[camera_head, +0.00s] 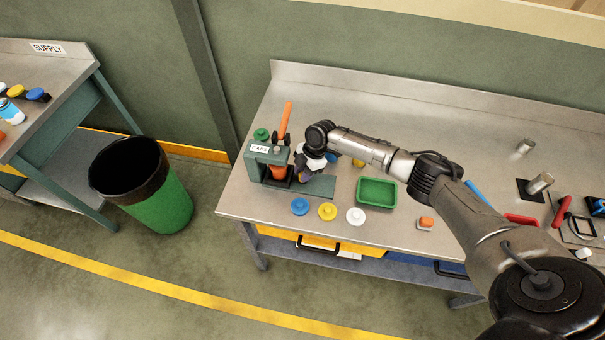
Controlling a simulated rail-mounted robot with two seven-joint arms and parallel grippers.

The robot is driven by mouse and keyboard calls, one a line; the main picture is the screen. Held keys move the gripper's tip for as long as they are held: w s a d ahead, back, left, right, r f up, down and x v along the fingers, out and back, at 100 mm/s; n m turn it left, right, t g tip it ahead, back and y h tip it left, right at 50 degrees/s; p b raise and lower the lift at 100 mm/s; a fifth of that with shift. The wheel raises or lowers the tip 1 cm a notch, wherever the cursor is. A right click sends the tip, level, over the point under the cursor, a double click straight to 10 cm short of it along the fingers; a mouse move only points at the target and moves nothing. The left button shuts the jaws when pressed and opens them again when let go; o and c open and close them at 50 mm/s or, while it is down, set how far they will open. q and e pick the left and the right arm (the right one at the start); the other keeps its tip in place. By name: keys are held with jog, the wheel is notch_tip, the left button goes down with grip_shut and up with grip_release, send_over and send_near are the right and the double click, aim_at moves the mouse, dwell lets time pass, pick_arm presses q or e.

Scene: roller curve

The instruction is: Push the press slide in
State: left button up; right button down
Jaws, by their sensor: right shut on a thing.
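The green cap press (254,162), marked CAPS, stands at the left end of the workbench with its orange lever (287,117) upright. Its green base plate (321,187) reaches out to the right along the bench. My right gripper (304,170) is low over this plate, just right of the press frame. It is shut on a small purple thing (306,175), which shows only in part. The press slide is largely hidden by the gripper, so I cannot tell how far in it sits. My left gripper is out of view.
Blue (299,206), yellow (327,211) and white (356,216) caps lie in front of the press. A green tray (377,192) stands right of the plate. A green bin (158,207) and the supply table (58,105) are to the left.

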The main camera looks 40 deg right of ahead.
jog(key=c, duration=1.4)
grip_release()
jog(key=shift+w+a, duration=0.1)
jog(key=o, duration=0.3)
jog(key=shift+w+a, duration=0.1)
jog(key=shift+w, duration=0.1)
jog(key=shift+o, duration=0.9)
jog(key=shift+s, duration=0.15)
jog(key=shift+b+v, duration=0.3)
jog(key=shift+v, duration=6.65)
